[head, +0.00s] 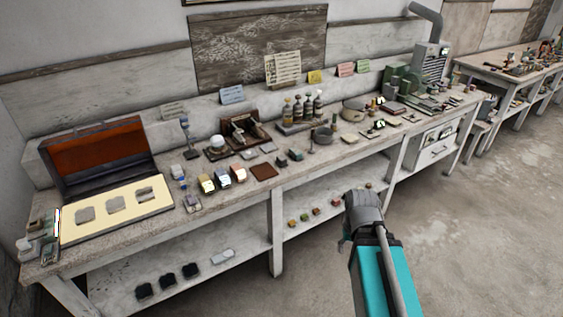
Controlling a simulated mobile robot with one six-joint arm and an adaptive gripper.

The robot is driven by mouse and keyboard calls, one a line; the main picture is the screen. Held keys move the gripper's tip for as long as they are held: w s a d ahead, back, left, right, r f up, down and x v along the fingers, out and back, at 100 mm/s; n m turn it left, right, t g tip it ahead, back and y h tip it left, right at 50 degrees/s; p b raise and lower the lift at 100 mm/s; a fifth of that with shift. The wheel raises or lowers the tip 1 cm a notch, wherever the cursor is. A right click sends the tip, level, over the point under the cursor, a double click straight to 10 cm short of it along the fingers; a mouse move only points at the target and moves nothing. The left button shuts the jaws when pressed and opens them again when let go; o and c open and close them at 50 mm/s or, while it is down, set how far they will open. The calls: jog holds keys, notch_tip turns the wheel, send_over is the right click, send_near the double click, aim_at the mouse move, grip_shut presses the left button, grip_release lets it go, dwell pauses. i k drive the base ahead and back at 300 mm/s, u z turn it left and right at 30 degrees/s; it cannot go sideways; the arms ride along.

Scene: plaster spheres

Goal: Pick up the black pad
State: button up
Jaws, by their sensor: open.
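Several small black pieces that could be the black pad are in view, and I cannot tell which one it is. Three black pads (168,282) lie in a row on the lower shelf (120,273) of the workbench, at the lower left. Small dark blocks (296,154) also sit on the bench top near its middle. My gripper (361,203) is open at the end of my arm, in front of the bench and right of the shelf pads, well apart from them. Its fingers are small and partly hidden by its own body.
The bench top (232,189) is crowded with an open case (103,155), bottles (298,110), a brown square (264,171) and small tools. Two pale pieces (222,256) lie right of the shelf pads. A bench leg (275,235) divides the shelf. The floor (460,240) at right is clear.

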aim_at(280, 160)
jog(key=z, duration=0.05)
jog(key=i, duration=1)
jog(key=u, duration=0.05)
